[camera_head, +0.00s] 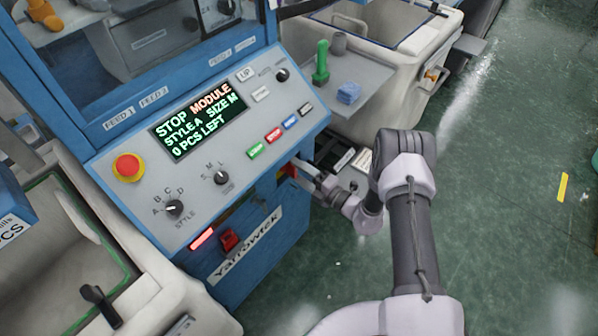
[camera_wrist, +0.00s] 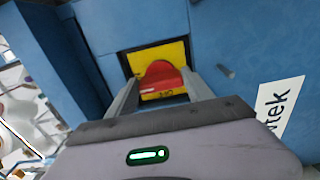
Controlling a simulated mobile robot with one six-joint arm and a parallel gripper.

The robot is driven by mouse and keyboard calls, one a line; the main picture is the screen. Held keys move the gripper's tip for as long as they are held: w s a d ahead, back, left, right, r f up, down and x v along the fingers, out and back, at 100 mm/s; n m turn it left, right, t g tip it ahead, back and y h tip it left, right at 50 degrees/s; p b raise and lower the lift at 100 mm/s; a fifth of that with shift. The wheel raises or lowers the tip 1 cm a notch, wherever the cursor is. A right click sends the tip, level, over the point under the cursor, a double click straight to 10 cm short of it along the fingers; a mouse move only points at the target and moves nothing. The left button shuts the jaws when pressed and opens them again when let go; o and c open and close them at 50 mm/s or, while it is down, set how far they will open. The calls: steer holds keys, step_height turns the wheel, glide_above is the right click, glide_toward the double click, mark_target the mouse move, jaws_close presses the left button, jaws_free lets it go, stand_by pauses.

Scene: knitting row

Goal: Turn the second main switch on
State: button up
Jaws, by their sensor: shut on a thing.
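A red main switch handle (camera_wrist: 162,76) on a yellow plate (camera_wrist: 178,54) fills the middle of the wrist view, set in the blue machine front. My gripper (camera_wrist: 158,92) is shut on this handle, one finger at each side. In the head view my gripper (camera_head: 305,174) reaches the right end of the blue cabinet below the panel, and mostly hides this switch. Another red switch (camera_head: 229,240) sits at the lower left of the cabinet, beside a lit red lamp (camera_head: 201,239). The switch's exact on or off position is not readable.
The control panel (camera_head: 130,208) above has a red emergency button (camera_head: 128,167), knobs, and a display (camera_head: 199,124) reading STOP MODULE, STYLE A, SIZE M, 0 PCS LEFT. A white bin (camera_head: 400,80) stands behind my arm. Green floor at right is mostly clear.

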stand_by(0.5)
steer(key=o, duration=1.4)
steer(key=shift+c, duration=0.2)
steer(key=p+v, duration=0.4)
steer(key=v, duration=1.3)
steer(key=shift+s, duration=0.2)
steer(key=shift+d, duration=0.15)
